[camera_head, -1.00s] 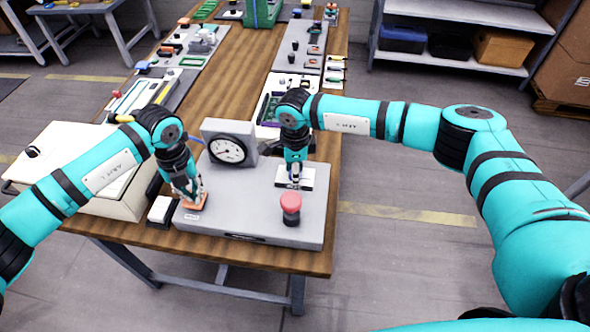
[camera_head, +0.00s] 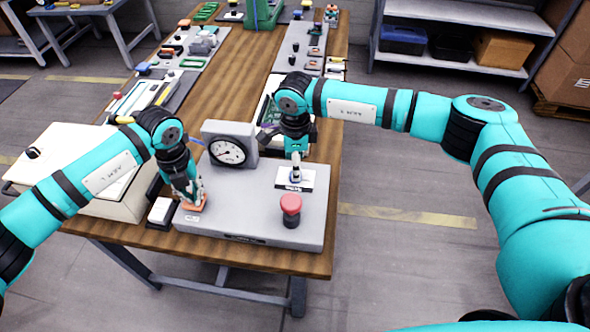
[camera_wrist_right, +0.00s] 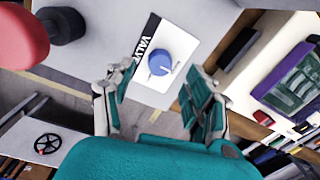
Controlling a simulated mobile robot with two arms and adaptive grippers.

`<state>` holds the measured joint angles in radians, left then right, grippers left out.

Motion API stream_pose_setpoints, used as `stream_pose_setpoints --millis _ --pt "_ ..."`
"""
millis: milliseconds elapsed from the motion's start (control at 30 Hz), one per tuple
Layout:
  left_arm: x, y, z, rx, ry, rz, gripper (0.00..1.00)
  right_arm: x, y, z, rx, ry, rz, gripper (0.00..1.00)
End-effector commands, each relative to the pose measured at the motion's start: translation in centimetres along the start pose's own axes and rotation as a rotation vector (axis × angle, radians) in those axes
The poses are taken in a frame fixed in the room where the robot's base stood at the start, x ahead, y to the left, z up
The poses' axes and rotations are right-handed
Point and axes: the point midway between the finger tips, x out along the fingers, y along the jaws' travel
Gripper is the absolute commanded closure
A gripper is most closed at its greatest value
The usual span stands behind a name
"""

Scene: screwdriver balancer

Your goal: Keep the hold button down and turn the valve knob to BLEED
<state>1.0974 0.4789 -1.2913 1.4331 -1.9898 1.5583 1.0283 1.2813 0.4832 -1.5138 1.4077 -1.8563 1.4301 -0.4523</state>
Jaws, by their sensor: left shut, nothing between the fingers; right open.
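My left gripper (camera_head: 193,205) is shut, with its tips down on the orange hold button (camera_head: 201,204) at the left of the grey panel box (camera_head: 250,229); the fingers hide part of the button. The blue valve knob (camera_wrist_right: 159,62) sits on a white plate marked VALVE (camera_wrist_right: 180,25), which also shows in the head view (camera_head: 307,180). The knob has a pale pointer line, but its position labels are too small to read. My right gripper (camera_wrist_right: 160,97) is open and empty, above the knob and apart from it. In the head view the right gripper (camera_head: 296,165) largely hides the knob.
A red mushroom button (camera_head: 291,205) stands at the panel's front right, near the valve plate. A dial gauge (camera_head: 228,150) stands at the panel's back left. A white-topped block (camera_head: 161,210) sits left of the panel. More equipment lines the table behind.

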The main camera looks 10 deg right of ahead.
Motion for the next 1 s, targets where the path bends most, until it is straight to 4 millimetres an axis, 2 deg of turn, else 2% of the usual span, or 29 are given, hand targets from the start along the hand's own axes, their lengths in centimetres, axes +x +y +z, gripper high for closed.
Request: stream_pose_setpoints --millis 33,200,400,833,1000 --pt "0.2 0.1 -0.1 0.000 0.002 0.002 1.00 -1.3 -0.1 0.0 -0.001 -0.002 -0.005 0.45" --pt "0.2 0.1 -0.1 0.000 0.003 0.002 1.00 -4.8 -0.1 0.0 0.000 -0.002 -0.003 0.45" --pt "0.2 0.1 -0.1 0.000 0.003 0.002 1.00 -7.3 0.0 0.0 -0.001 -0.001 -0.002 0.45" --pt "0.1 0.1 -0.1 0.000 0.003 0.002 1.00 -7.9 0.0 0.0 -0.001 -0.001 0.000 0.45" --pt "-0.8 0.1 -0.1 0.000 0.002 0.002 1.00 -8.5 0.0 0.0 -0.001 -0.001 -0.001 0.45"
